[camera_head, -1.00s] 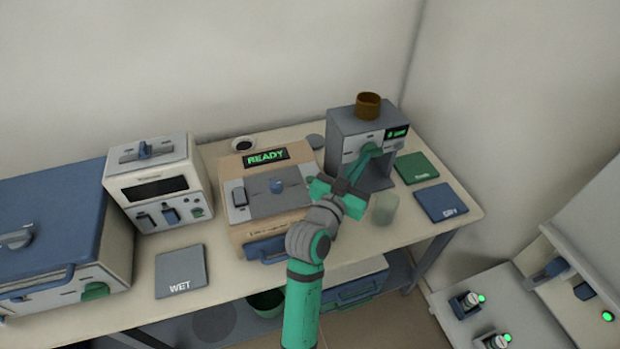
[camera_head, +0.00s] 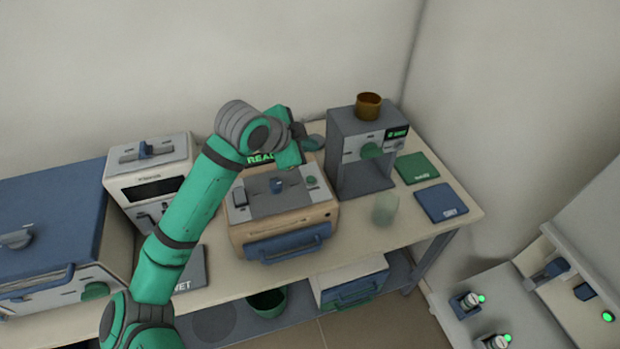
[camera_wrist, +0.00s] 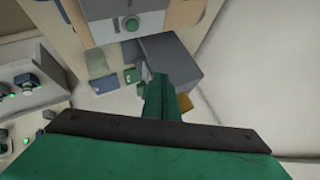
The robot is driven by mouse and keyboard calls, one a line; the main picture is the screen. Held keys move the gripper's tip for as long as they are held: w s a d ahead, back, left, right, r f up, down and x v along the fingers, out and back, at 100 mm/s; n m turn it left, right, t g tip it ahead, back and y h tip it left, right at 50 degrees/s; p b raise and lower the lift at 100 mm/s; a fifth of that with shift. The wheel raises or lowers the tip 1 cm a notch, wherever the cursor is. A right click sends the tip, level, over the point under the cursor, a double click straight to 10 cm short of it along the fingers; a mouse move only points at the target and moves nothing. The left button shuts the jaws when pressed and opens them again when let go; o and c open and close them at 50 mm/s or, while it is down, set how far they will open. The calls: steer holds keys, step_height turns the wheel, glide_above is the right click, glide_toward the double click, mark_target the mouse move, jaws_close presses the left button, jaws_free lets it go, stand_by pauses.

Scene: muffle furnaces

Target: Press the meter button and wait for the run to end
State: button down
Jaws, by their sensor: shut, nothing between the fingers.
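The tan machine (camera_head: 245,236) with a grey top panel and a green display (camera_head: 262,158) stands mid-bench; only the first letters of the display show, the rest is behind my arm. A green button also shows in the wrist view (camera_wrist: 132,24).
A brown cup (camera_head: 368,106) sits on the grey machine. A translucent cup (camera_head: 385,209) stands before it, near green (camera_head: 417,168) and blue (camera_head: 442,202) mats. A white oven (camera_head: 150,170) and a large blue-lidded box (camera_head: 45,215) are left.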

mark_target(311, 180)
steer(key=shift+s+a, duration=0.1)
steer(key=shift+a, duration=0.2)
steer(key=shift+f, duration=0.15)
steer(key=shift+f, duration=4.25)
steer(key=shift+f, duration=0.2)
steer(key=shift+f, duration=0.25)
